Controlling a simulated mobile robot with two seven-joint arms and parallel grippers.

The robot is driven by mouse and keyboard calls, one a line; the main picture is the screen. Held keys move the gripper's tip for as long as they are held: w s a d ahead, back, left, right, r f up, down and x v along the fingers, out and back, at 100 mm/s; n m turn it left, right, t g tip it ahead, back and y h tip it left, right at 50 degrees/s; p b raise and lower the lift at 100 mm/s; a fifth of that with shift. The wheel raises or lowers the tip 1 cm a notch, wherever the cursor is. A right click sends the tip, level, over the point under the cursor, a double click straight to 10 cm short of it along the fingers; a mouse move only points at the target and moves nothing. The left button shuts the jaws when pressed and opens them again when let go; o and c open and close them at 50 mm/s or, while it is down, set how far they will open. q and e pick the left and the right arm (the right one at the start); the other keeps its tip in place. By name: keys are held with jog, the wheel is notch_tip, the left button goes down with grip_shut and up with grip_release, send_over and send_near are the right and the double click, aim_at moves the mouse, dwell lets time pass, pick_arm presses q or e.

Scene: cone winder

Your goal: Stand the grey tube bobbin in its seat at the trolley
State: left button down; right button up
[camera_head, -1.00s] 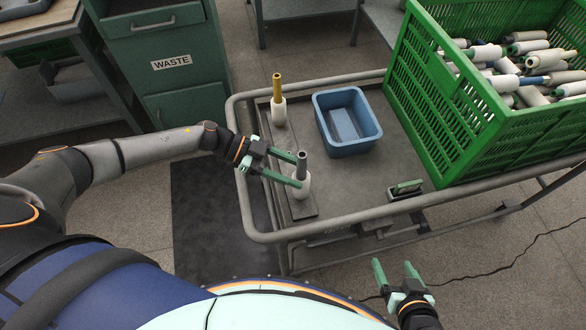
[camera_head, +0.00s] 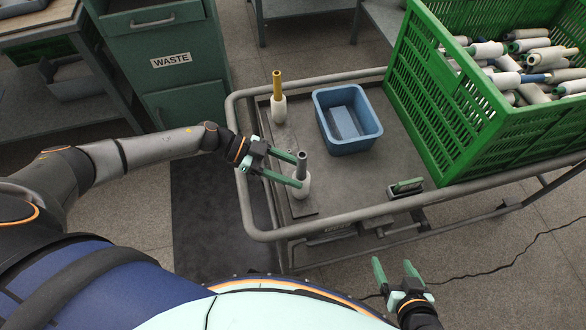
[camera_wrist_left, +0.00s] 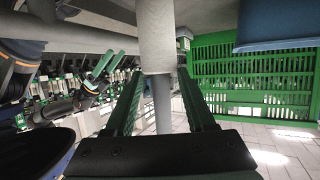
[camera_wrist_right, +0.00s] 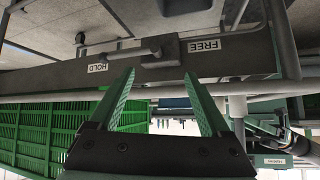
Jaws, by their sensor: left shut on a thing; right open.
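The grey tube bobbin (camera_head: 301,170) has a grey tube top and a white yarn body. It stands upright over the dark plate (camera_head: 300,207) at the trolley's left end. My left gripper (camera_head: 298,170) is shut on it, with green fingers on both sides of the tube. The left wrist view shows the grey tube (camera_wrist_left: 161,103) between the fingers. The bobbin's foot is hard to see, so I cannot tell whether it touches the seat. My right gripper (camera_head: 394,272) is open and empty in front of the trolley.
A yellow tube bobbin (camera_head: 278,98) stands upright at the plate's far end. A blue bin (camera_head: 372,140) and a green crate (camera_head: 455,125) full of bobbins are on the trolley (camera_head: 270,235). The trolley rail runs close to my left gripper. A WASTE cabinet (camera_head: 172,75) stands behind.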

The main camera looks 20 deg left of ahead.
pick_arm(q)
jog(key=shift+c, duration=0.8)
grip_release()
jog(key=shift+v, duration=0.85)
jog(key=v, duration=1)
jog(key=shift+a+r, duration=0.2)
jog(key=shift+a, duration=0.15)
pick_arm(e)
jog(key=shift+w+a+r, duration=0.2)
jog(key=shift+a+r, duration=0.25)
jog(key=shift+r, duration=0.15)
pick_arm(q)
jog(key=shift+s, duration=0.15)
pick_arm(e)
jog(key=shift+s, duration=0.15)
